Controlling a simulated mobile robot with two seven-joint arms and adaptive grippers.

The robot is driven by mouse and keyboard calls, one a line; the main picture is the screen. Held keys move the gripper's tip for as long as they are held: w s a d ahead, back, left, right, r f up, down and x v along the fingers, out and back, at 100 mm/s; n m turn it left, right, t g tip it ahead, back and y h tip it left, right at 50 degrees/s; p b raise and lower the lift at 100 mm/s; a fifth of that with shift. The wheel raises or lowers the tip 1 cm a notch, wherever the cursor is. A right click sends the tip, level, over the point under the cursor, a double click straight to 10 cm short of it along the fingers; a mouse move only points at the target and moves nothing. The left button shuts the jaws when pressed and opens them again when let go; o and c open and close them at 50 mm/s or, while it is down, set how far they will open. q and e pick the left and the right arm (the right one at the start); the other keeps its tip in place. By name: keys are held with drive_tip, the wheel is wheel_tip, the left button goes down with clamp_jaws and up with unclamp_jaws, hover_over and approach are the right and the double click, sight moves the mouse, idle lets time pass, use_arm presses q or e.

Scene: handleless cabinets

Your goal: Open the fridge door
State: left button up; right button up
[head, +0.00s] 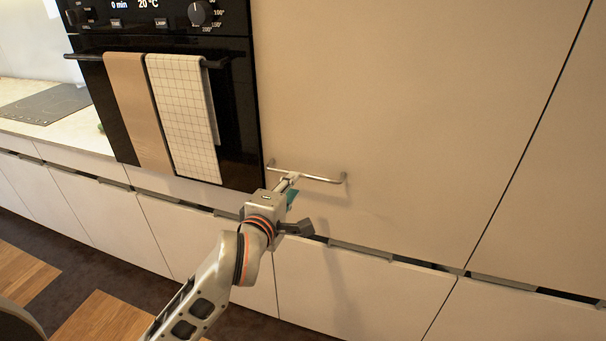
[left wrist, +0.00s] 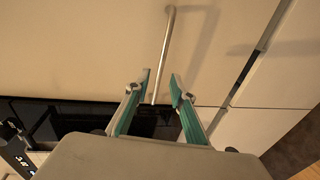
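The fridge door is a large flat beige panel (head: 410,110) right of the oven. A thin metal bar handle (head: 322,179) sticks out near its lower left, and the door looks closed. My left gripper (head: 291,181) is at the left part of this handle. In the left wrist view the handle (left wrist: 167,45) runs between the two green fingertips of my left gripper (left wrist: 160,80). The fingers are apart, with a gap on each side of the bar, so they look not closed on it. My right gripper is not in view.
A black oven (head: 234,110) with a brown towel (head: 137,110) and a checked towel (head: 183,115) on its rail stands left of the door. Lower cabinet fronts (head: 350,295) lie below. A counter with a cooktop (head: 45,102) is at far left.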

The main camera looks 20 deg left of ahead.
sight(302, 176)
use_arm(q)
drive_tip(key=w, duration=0.2)
drive_tip(key=w+f, duration=0.1)
drive_tip(key=w, duration=0.4)
drive_tip(key=shift+w+d+f, duration=0.3)
drive_tip(key=shift+w, duration=0.05)
clamp_jaws()
